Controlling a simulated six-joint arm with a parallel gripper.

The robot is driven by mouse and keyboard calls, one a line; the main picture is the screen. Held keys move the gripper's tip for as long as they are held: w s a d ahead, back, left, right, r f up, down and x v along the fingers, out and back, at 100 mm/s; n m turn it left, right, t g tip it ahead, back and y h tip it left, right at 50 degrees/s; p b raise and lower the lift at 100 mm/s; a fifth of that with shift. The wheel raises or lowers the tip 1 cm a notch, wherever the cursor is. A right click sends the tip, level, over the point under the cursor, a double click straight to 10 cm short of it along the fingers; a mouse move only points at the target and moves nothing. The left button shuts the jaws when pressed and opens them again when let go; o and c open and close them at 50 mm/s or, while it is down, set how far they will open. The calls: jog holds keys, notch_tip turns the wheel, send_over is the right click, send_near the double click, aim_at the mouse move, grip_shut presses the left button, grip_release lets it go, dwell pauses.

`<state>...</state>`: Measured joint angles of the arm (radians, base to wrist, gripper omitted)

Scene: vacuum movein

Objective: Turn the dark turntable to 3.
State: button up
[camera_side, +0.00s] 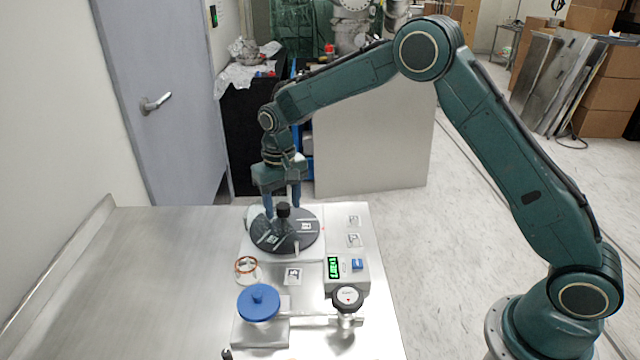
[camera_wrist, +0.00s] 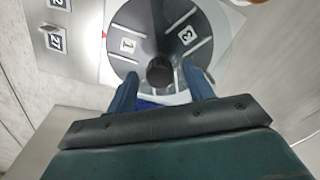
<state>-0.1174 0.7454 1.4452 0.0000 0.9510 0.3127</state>
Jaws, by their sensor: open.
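The dark turntable (camera_side: 308,228) is a round black disc on a pale plate at the far part of the bench. In the wrist view, the turntable (camera_wrist: 151,22) shows a sector marked 1 (camera_wrist: 127,44) at left and one marked 3 (camera_wrist: 187,35) at right, with light raised dividers. A dark knob (camera_side: 283,211) stands up at its middle; it also shows in the wrist view (camera_wrist: 160,71). My gripper (camera_side: 283,205) points down over the disc. Its open blue fingers (camera_wrist: 162,82) stand either side of the knob with gaps.
A blue round lid (camera_side: 258,302), a gauge (camera_side: 347,298), a box with a green display (camera_side: 346,270) and a copper-coloured ring (camera_side: 246,265) stand nearer the camera. Marked tiles (camera_side: 354,221) lie right of the disc. The bench's left side (camera_side: 150,280) is clear.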

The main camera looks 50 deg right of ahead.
grip_shut()
